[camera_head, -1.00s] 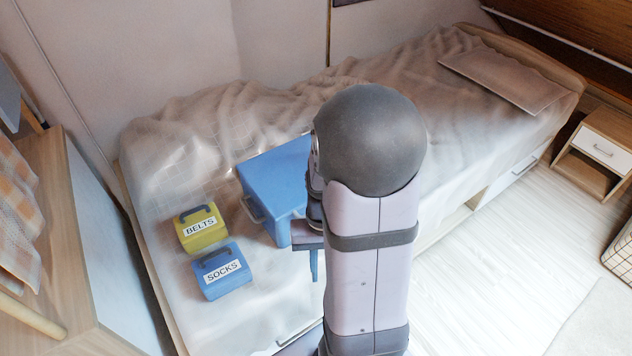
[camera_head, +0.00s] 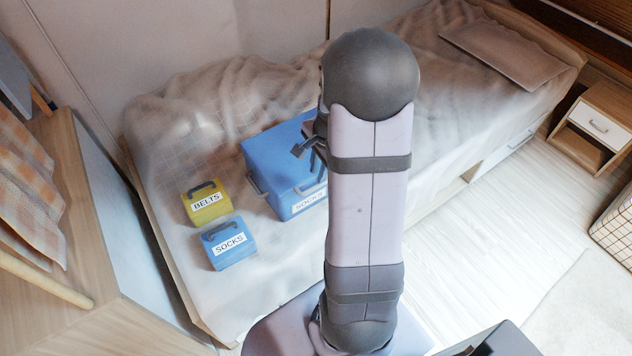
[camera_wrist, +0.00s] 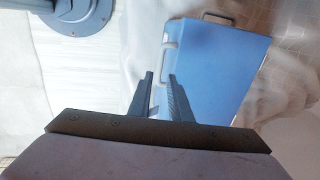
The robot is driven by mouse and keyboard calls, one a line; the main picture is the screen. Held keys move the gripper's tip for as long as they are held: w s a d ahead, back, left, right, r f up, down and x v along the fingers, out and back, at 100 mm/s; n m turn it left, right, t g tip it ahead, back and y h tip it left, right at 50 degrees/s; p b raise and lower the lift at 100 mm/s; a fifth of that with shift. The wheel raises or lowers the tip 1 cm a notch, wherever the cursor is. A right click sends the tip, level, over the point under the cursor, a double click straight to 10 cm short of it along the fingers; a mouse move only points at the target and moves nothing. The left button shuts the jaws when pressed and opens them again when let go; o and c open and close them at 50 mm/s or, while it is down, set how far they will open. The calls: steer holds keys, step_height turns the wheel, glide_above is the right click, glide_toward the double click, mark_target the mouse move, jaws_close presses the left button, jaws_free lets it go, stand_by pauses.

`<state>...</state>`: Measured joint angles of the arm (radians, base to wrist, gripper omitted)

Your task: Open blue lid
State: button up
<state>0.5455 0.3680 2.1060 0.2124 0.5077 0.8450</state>
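A large blue box (camera_head: 268,168) stands on the bed with its flat blue lid (camera_head: 270,150) down. It has a grey handle on its left side and a "SOCKS" label on its front, partly hidden by my arm. In the wrist view the blue lid (camera_wrist: 222,72) fills the middle right, with a pale handle (camera_wrist: 169,57) along its near edge. My gripper (camera_head: 306,148) appears over the box in the head view.
A small yellow box (camera_head: 207,206) labelled "BELTS" and a small blue box (camera_head: 229,243) labelled "SOCKS" stand left of the large box. The bed (camera_head: 470,120) has free room to the right. A nightstand (camera_head: 598,124) stands at the far right.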

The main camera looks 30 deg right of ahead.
mark_target(315, 187)
steer(key=shift+w+f, duration=0.25)
steer(key=shift+f, duration=0.95)
steer(key=shift+w+f, duration=0.2)
steer(key=shift+f, duration=1)
steer(key=shift+w+f, duration=0.25)
steer(key=shift+f, duration=0.95)
steer(key=shift+c, duration=0.6)
jaws_close()
